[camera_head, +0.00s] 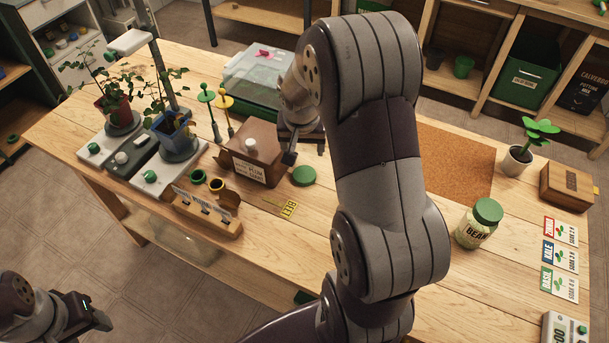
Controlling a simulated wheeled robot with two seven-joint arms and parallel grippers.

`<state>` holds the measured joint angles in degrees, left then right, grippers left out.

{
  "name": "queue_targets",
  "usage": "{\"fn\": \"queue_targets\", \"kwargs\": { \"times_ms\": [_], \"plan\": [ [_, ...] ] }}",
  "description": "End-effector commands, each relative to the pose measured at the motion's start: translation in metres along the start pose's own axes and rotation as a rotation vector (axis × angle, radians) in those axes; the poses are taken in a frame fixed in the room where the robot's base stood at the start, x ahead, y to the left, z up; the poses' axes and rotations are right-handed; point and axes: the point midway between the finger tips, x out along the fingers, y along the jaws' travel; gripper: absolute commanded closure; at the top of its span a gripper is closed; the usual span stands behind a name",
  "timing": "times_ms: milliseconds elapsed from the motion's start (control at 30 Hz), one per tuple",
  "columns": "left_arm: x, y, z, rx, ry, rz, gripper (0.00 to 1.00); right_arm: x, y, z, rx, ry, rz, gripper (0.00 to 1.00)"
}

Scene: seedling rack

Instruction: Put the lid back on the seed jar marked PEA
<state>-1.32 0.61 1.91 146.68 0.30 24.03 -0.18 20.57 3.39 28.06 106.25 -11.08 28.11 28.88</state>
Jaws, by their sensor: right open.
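A round green lid (304,175) lies flat on the wooden table beside a brown box. My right gripper (290,157) is open, pointing down just behind the lid and close to the box; I cannot tell its exact height. A glass jar marked BEAN (475,232) stands at the right with a green lid on it. No jar marked PEA shows; my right arm covers a large part of the table's middle. My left gripper (92,318) is low at the left, away from the table; its jaws are unclear.
The brown box (255,150) with a label stands left of the lid. A yellow tag (289,209) and a wooden label rack (207,213) are nearer the front. Potted plants stand at the left, a clear-covered tray (258,70) behind. A cork mat (455,160) is bare at right.

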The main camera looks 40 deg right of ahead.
Motion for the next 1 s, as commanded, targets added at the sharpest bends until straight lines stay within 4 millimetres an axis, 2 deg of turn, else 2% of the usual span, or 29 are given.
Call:
{"fn": "queue_targets", "kwargs": {
  "times_ms": [133,400,500,867,1000],
  "plan": [
    [0.001,0.000,0.000,0.000,0.000,0.000,0.46,0.009,0.000,0.001,-0.001,-0.003,0.001,0.30],
    [0.003,0.000,0.000,0.000,0.000,0.000,0.46,0.060,0.000,0.002,-0.004,-0.003,0.001,0.30],
    [0.004,0.000,0.001,0.000,0.000,0.000,0.46,0.070,0.000,0.002,-0.002,-0.002,0.000,0.30],
    [0.004,0.000,0.001,0.000,0.000,0.000,0.46,0.075,-0.001,0.001,-0.003,0.000,-0.001,0.30],
    [0.004,0.000,0.001,0.000,0.000,0.000,0.46,0.089,0.001,0.006,-0.003,-0.004,0.000,0.30]
  ]
}}
